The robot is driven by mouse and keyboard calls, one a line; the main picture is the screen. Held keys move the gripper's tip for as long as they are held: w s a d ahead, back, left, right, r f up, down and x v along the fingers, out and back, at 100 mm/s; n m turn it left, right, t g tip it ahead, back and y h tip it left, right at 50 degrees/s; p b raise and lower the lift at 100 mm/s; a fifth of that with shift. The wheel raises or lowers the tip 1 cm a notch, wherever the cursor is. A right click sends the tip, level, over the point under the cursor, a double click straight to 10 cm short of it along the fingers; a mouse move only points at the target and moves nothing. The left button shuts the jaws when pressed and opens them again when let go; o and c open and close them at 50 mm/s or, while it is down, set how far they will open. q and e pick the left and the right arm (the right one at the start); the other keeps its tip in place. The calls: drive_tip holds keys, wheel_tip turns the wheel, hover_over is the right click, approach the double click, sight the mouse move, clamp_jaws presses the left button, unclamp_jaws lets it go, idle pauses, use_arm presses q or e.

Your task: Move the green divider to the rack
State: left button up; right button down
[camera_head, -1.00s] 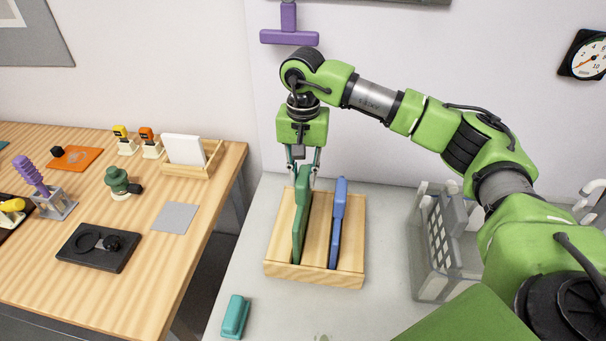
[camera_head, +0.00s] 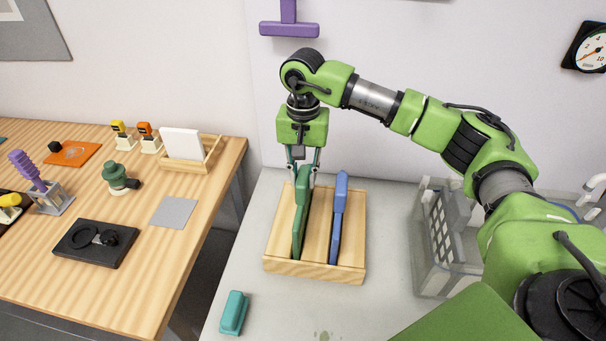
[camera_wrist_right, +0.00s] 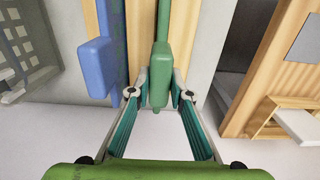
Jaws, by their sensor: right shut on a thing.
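The green divider (camera_head: 299,220) stands upright in the left slot of the wooden rack (camera_head: 315,267) on the grey counter. My right gripper (camera_head: 303,178) comes down from above and is shut on the upper end of the green divider. In the right wrist view, the fingers of my right gripper (camera_wrist_right: 160,88) close on both sides of the green divider's end (camera_wrist_right: 160,65). A blue divider (camera_head: 337,220) stands in the rack to the right, apart from the green one. It also shows in the right wrist view (camera_wrist_right: 97,65). My left gripper is out of view.
A teal block (camera_head: 234,312) lies on the counter in front of the rack. A translucent grey basket (camera_head: 435,270) stands to the right. The wooden table (camera_head: 150,260) at left holds several tools and a card holder. A purple T-shaped piece (camera_head: 289,29) is on the wall.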

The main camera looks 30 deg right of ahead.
drive_tip(key=shift+f+b, duration=0.4)
drive_tip(key=shift+f, duration=0.1)
drive_tip(key=c, duration=1.8)
unclamp_jaws()
drive_tip(key=shift+o, duration=0.2)
drive_tip(key=shift+r, duration=0.2)
drive_tip(key=shift+r+p, duration=2.35)
drive_tip(key=shift+r, duration=1.5)
drive_tip(key=shift+r, duration=0.1)
